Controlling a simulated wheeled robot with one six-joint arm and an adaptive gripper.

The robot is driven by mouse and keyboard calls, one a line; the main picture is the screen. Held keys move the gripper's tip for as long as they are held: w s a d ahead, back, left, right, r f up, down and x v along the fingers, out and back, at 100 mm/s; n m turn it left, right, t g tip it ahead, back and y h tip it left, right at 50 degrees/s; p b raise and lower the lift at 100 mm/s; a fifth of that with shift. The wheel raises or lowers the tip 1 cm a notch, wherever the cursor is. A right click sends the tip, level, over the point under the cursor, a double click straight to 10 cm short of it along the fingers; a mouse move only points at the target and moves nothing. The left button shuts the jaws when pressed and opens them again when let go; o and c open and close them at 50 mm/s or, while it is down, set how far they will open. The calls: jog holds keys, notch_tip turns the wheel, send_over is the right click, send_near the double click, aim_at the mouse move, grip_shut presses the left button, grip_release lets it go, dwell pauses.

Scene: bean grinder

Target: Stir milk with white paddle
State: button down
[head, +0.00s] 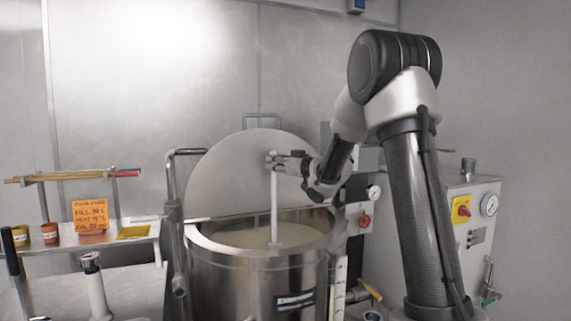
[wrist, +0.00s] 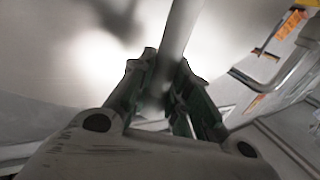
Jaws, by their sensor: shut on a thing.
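The white paddle (head: 274,205) stands upright in the milk (head: 248,238), its lower end below the milk's surface and hidden. The milk lies inside a round steel vat (head: 240,275) whose lid (head: 225,175) is tipped up at the back. My gripper (head: 274,161) is shut on the paddle's shaft near its top, above the vat's rim. In the wrist view the shaft (wrist: 180,30) runs up from between the fingers (wrist: 163,85).
A shelf (head: 110,240) at left holds small jars (head: 49,233) and an orange note (head: 90,216). A control cabinet (head: 460,230) with a gauge stands at right. A bent pipe (head: 172,180) rises at the vat's left.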

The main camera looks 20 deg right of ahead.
jog(key=shift+s+a, duration=1.95)
jog(key=shift+a, duration=3.05)
jog(key=d, duration=1.7)
notch_tip(320, 180, up, 26)
jog(key=shift+f, duration=0.25)
